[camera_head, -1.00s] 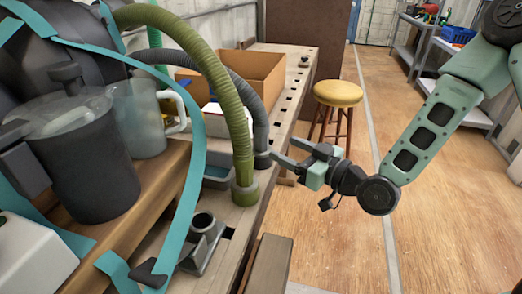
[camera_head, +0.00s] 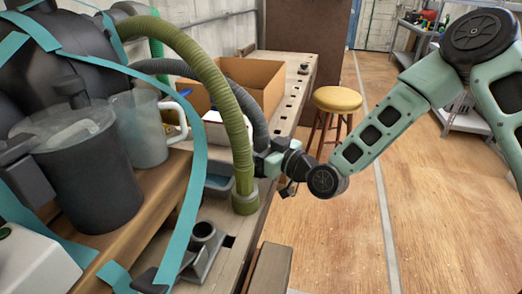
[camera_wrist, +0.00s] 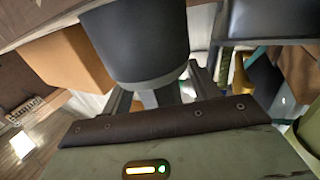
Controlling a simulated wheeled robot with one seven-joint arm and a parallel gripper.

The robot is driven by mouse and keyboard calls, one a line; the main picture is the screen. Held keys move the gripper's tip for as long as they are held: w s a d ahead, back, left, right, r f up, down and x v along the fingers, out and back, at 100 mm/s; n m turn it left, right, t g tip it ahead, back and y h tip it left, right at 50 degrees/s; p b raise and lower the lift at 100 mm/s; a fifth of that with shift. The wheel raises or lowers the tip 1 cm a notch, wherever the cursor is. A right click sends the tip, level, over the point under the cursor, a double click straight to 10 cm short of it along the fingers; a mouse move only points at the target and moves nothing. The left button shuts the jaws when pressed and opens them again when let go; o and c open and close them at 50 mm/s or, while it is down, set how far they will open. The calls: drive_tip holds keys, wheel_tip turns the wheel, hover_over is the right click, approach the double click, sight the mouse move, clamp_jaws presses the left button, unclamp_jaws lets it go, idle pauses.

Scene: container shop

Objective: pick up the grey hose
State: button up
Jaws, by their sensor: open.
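The grey hose (camera_head: 255,112) arches over the workbench behind the green hose, and its end points down at the bench's right edge. My gripper (camera_head: 268,163) is at that lower end, and its fingertips are largely hidden in the head view. In the wrist view the dark, round end of the grey hose (camera_wrist: 135,45) is close in front of my gripper (camera_wrist: 158,97). A narrow stub below it lies between the two fingers. The fingers are apart, and I cannot tell whether they touch the hose.
The green hose (camera_head: 235,120) stands just left of my gripper. A cardboard box (camera_head: 260,82) is behind on the bench (camera_head: 300,88). A metal holder (camera_head: 203,245) stands in front. A yellow stool (camera_head: 337,99) is to the right, with open floor around it.

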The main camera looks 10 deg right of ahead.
drive_tip(key=shift+c, duration=0.3)
drive_tip(key=c, duration=1.1)
drive_tip(key=shift+c, duration=0.2)
drive_tip(key=shift+r, duration=0.1)
